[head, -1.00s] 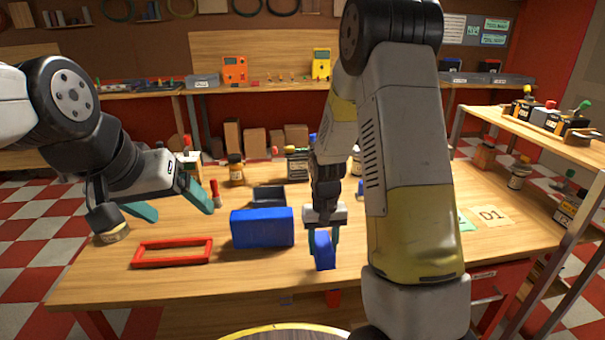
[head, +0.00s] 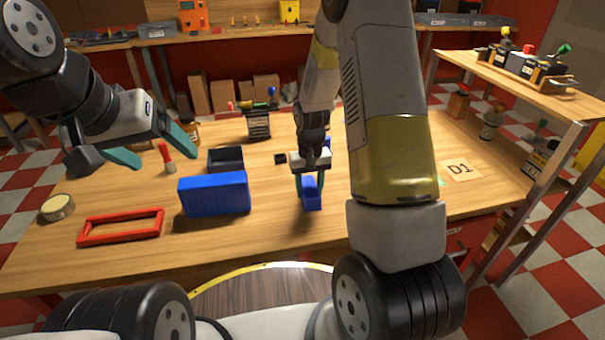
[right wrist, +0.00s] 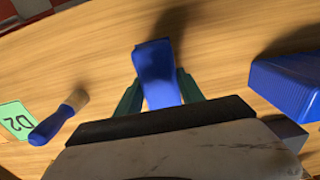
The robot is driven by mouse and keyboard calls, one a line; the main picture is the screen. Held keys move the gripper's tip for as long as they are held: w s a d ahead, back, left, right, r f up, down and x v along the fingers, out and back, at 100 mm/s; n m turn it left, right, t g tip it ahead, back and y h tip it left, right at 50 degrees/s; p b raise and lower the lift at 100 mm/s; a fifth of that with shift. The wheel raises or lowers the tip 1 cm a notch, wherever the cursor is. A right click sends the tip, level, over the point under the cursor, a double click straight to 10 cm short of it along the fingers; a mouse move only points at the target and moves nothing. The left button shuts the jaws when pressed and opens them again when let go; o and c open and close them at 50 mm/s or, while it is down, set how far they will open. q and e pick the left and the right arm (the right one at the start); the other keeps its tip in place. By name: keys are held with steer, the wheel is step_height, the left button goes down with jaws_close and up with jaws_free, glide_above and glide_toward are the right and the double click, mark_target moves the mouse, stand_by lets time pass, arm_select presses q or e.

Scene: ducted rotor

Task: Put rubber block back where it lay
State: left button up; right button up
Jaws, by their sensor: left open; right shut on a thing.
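My right gripper (head: 310,183) is shut on a small blue block (head: 311,196), which I take to be the rubber block. In the head view it is low over the front middle of the table; I cannot tell whether it touches the wood. In the right wrist view the block (right wrist: 156,70) sticks out between the two teal fingers. My left gripper (head: 152,149) is open and empty, above the left side of the table.
A larger blue ribbed box (head: 215,194) stands left of the held block, with a dark tray (head: 226,158) behind it. A red frame (head: 121,227) and a tape roll (head: 57,208) lie further left. A blue-handled brush (right wrist: 55,122) lies near a D2 card (right wrist: 16,121).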

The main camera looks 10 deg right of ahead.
mark_target(311, 179)
steer(key=w, duration=0.1)
steer(key=w+d, duration=0.1)
steer(key=w, duration=0.1)
steer(key=shift+w+d+f, duration=0.15)
steer(key=shift+f, duration=1.75)
steer(key=shift+f, duration=0.1)
steer(key=o, duration=1.3)
